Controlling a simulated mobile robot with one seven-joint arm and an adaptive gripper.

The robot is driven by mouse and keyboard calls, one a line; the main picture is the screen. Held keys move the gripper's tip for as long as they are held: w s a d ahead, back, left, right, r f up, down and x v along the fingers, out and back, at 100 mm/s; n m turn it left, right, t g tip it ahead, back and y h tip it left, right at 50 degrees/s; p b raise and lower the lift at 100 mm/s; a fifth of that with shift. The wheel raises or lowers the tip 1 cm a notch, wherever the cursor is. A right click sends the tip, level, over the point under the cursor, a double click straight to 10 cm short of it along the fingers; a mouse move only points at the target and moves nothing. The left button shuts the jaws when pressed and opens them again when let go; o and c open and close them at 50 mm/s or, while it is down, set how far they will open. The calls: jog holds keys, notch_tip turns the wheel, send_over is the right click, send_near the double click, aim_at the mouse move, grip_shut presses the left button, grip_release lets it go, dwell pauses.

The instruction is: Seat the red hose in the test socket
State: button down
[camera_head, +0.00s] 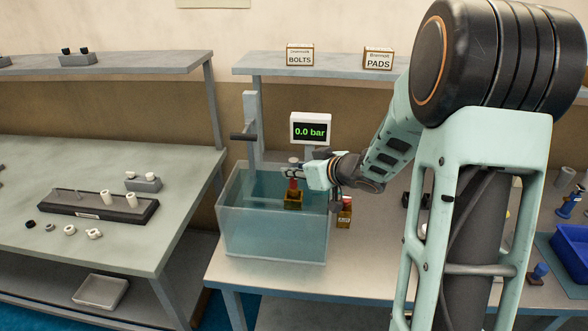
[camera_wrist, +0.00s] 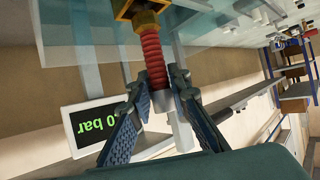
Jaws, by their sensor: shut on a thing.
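The red hose (camera_head: 293,184) is upright over the tank, with its lower end at a brass-coloured block, the likely test socket (camera_head: 293,201), seen through the tank glass. In the wrist view the ribbed red hose (camera_wrist: 152,48) ends in a brass nut (camera_wrist: 147,20) close against the yellow block (camera_wrist: 128,9). Whether it is fully seated I cannot tell. My gripper (camera_head: 294,170) comes in from the right above the tank. In the wrist view my gripper (camera_wrist: 158,84) has its fingertips closed around the grey end of the hose.
The glass water tank (camera_head: 270,236) has walls around the socket. A display (camera_head: 310,129) reading 0.0 bar stands behind it, and a grey post with a lever (camera_head: 243,137) at its back left. A small brass block with a red top (camera_head: 344,213) stands right of the tank.

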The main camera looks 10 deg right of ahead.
jog(key=shift+f, duration=0.25)
jog(key=c, duration=1.8)
grip_release()
jog(key=shift+r, duration=0.25)
jog(key=p+v, duration=0.2)
jog(key=v, duration=1)
jog(key=shift+r, duration=0.35)
